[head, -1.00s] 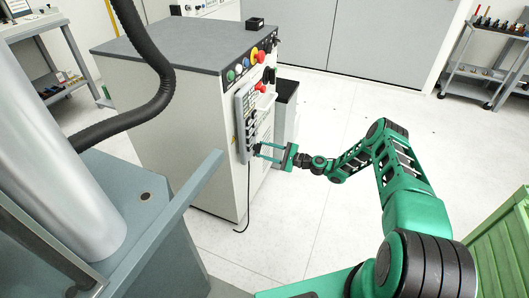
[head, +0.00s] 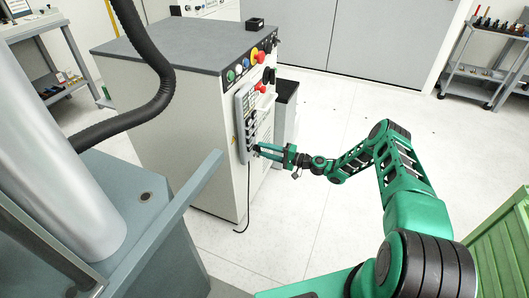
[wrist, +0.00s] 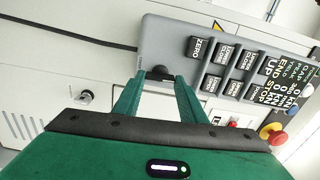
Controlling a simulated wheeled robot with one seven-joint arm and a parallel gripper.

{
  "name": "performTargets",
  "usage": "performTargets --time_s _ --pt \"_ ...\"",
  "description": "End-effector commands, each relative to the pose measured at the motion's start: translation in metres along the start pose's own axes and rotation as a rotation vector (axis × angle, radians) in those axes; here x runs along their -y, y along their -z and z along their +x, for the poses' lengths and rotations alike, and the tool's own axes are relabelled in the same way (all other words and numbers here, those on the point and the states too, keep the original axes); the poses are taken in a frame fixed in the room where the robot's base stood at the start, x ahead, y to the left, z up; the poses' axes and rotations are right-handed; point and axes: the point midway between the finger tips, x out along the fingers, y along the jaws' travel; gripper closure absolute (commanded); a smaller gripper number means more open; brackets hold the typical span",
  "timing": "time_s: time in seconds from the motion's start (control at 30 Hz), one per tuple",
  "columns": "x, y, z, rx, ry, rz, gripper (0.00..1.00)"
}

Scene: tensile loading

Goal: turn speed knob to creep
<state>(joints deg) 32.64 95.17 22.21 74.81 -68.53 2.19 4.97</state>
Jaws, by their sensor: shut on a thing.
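The speed knob is a small dark knob (wrist: 159,72) at the end of the grey control pendant (wrist: 180,36) in the wrist view. The pendant also shows in the head view (head: 244,118), on the side of the pale cabinet. My gripper (head: 260,149) reaches it from the right in the head view. In the wrist view its two green fingers (wrist: 157,82) stand on either side of the knob, shut on it. The fingertips partly hide the knob's sides. I cannot read its scale or pointer.
Black buttons marked ZERO (wrist: 201,47) and others sit beside the knob. A red emergency stop (wrist: 278,137) is farther right. The cabinet (head: 180,125) bears coloured buttons, and a black cable hangs below the pendant. The floor (head: 335,95) right of the cabinet is clear.

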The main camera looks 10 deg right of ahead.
Motion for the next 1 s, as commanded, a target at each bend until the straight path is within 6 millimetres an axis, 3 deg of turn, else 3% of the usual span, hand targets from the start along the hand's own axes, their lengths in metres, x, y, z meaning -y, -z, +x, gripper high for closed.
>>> performTargets --time_s 0.6,1.0 --pt "-0.0062 -0.0037 -0.0009 0.008 -0.010 -0.539 0.85" --pt "-0.0075 -0.0040 -0.0015 0.010 -0.011 -0.713 0.85"
